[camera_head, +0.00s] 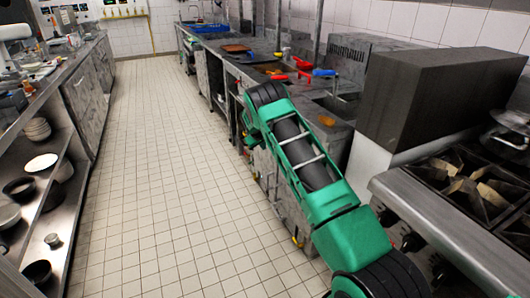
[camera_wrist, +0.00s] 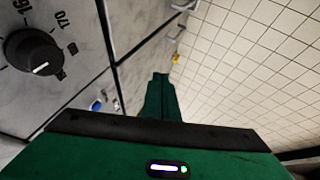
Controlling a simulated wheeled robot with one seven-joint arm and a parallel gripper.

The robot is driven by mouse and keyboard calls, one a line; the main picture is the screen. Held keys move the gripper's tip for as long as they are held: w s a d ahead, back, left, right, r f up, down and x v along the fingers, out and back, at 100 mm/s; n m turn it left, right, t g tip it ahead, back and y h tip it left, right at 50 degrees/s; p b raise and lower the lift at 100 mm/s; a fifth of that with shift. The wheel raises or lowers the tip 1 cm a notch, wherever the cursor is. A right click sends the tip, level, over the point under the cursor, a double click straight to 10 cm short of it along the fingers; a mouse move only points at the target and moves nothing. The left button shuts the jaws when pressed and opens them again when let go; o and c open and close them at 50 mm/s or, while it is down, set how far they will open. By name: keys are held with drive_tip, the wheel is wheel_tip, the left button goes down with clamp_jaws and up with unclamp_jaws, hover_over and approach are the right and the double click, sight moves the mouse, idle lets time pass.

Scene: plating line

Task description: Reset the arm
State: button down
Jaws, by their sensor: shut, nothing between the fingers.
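My gripper (camera_wrist: 161,76) shows in the wrist view as a green hand across the bottom, with narrow green fingers together in the middle. It is shut and empty. It points along the counter fronts, with the tiled floor to its right. In the head view my green and black arm reaches from the bottom right up toward the counter; I cannot make out the gripper there.
A black temperature knob (camera_wrist: 33,52) on a grey panel is close at the upper left of the wrist view. The stove (camera_head: 450,222) stands at right. Shelves with bowls (camera_head: 37,129) line the left. The tiled aisle (camera_head: 165,170) is clear.

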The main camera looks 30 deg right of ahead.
drive_tip(key=shift+v, duration=1.3)
drive_tip(key=s+d+r+m+g+y, duration=0.1)
drive_tip(key=s+r+m+g, duration=0.1)
drive_tip(key=s+r, duration=1.15)
drive_tip(key=s+r+m+g+y, duration=0.1)
drive_tip(key=s+r+m, duration=0.1)
drive_tip(key=s+r, duration=1.1)
drive_tip(key=s+a+m+y, duration=0.1)
drive_tip(key=s+a, duration=0.3)
drive_tip(key=s, duration=1)
drive_tip(key=s+a+m+g+y, duration=0.1)
drive_tip(key=s+a, duration=0.3)
drive_tip(key=s, duration=1)
drive_tip(key=s+a+f+m+g+y, duration=0.1)
drive_tip(key=s+a, duration=0.3)
drive_tip(key=s, duration=1)
drive_tip(key=shift+a, duration=0.2)
